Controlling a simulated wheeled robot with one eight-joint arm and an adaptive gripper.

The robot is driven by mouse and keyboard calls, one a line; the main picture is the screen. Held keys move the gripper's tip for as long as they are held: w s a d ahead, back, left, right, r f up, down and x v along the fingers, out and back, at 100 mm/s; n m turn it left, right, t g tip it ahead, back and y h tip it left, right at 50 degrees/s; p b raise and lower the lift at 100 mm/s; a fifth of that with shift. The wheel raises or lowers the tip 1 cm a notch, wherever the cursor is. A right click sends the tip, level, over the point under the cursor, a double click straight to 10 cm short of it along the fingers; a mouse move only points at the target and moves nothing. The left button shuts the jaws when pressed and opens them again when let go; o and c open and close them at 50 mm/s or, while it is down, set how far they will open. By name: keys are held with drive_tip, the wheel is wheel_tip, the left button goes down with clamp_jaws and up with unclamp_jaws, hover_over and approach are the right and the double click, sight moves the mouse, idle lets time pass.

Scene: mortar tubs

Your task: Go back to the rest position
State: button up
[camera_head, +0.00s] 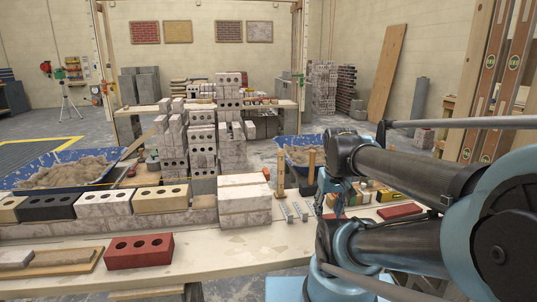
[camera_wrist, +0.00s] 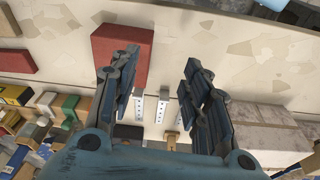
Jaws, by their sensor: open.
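My gripper (camera_wrist: 158,76) is open, with its two dark fingers spread apart and nothing between them. In the wrist view it hangs over the pale work table (camera_wrist: 245,55). A red brick (camera_wrist: 122,46) lies just beyond the left finger and is partly covered by it. Perforated metal strips (camera_wrist: 139,106) show between the fingers, lower down. A grey block (camera_wrist: 262,128) stands to the right of the right finger. In the head view my arm reaches in from the right and its end is folded down by the hammers; the fingers are hard to make out there.
A row of bricks and blocks (camera_head: 104,205) runs along the table. A separate red brick (camera_head: 139,251) lies at the front left. Two hammers (camera_head: 280,175) stand upright near my arm. Blue mortar tubs (camera_head: 48,185) (camera_head: 283,160) hold sand-coloured mortar behind the table. The front middle of the table is clear.

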drive_tip(key=shift+s+f+m, duration=0.4)
drive_tip(key=shift+s+f, duration=0.65)
drive_tip(key=shift+f, duration=0.3)
